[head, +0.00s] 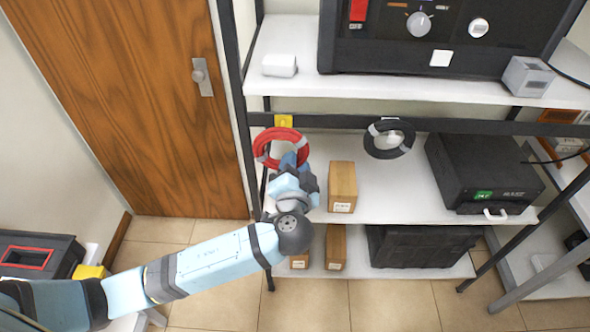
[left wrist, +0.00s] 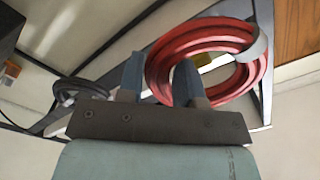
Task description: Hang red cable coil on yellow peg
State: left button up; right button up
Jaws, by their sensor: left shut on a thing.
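The red cable coil (head: 258,146) is in my left gripper (head: 290,163), held upright in front of the shelf rack. The yellow peg (head: 284,120) shows just above the coil, on the rack's dark front rail. In the left wrist view the red coil (left wrist: 222,40) has its near side between my two fingers (left wrist: 160,82), which are shut on it. A bit of yellow (left wrist: 207,68) shows through the coil's opening there. Whether the coil touches the peg cannot be told. My right gripper is not in view.
A black cable coil (head: 389,138) hangs on the same rail to the right; it also shows in the left wrist view (left wrist: 80,92). A cardboard box (head: 342,186) and a black device (head: 484,172) stand on the middle shelf. A wooden door (head: 130,90) is at left.

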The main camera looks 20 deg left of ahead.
pick_arm(q)
jog(key=shift+f+b+x, duration=0.25)
jog(key=shift+b+x, duration=0.05)
jog(key=shift+x, duration=0.65)
jog(key=shift+f+b+x, duration=0.2)
jog(key=shift+b+x, duration=0.1)
jog(key=shift+x, duration=0.65)
jog(key=shift+f+b+x, duration=0.25)
jog(key=shift+b+x, duration=0.05)
jog(key=shift+x, duration=0.65)
jog(key=o, duration=1)
jog(key=shift+o, duration=0.2)
jog(key=shift+s, duration=0.1)
